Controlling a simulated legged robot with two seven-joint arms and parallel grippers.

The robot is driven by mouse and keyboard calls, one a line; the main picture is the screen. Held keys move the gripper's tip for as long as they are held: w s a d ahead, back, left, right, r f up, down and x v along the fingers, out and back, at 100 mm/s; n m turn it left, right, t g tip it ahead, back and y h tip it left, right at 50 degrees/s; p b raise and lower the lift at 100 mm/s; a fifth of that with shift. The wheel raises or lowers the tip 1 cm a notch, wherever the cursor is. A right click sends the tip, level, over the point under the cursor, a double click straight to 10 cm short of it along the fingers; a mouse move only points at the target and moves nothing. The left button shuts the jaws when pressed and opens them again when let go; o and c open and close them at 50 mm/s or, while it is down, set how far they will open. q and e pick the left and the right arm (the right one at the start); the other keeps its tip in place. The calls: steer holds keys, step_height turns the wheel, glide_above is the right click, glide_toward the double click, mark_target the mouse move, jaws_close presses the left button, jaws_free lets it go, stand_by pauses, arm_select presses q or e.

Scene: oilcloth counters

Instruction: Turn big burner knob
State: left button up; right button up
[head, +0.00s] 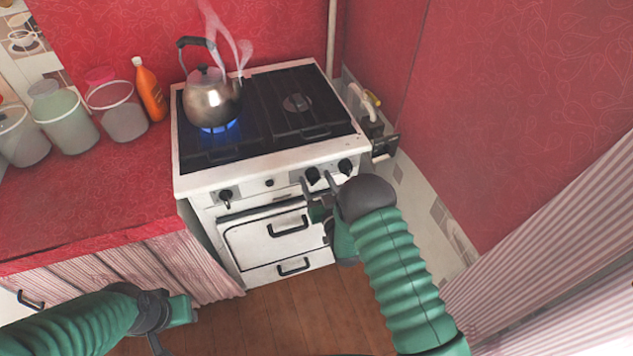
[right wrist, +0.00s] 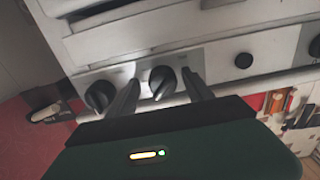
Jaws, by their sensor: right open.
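The white stove's front panel carries black knobs: one at the left (head: 225,196), one right of the middle (head: 312,175) and one at the far right (head: 345,167). No label shows which is the big burner's. My right gripper (head: 318,184) is open at the panel, its fingers on either side of the knob right of the middle. In the right wrist view that knob (right wrist: 162,82) shows between the two fingers (right wrist: 160,97); contact cannot be told. The far-right knob (right wrist: 100,95) is beside one finger. My left gripper (head: 160,318) is low at the left; its opening is unclear.
A steaming kettle (head: 211,100) stands on a burner with a blue flame (head: 220,127). A small round button (head: 269,183) is on the panel. Oven handles (head: 288,228) project below. Jars (head: 118,108) and an orange bottle (head: 149,90) stand on the red counter (head: 90,200).

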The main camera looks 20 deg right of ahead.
steer(key=shift+a, duration=0.15)
steer(key=shift+a, duration=0.15)
steer(key=c, duration=0.4)
jaws_close()
steer(key=n+b, duration=0.1)
steer(key=n, duration=0.2)
steer(key=shift+f+n, duration=0.1)
steer(key=shift+n, duration=0.3)
steer(key=n+b, duration=0.1)
steer(key=n, duration=0.4)
steer(key=shift+s, duration=0.1)
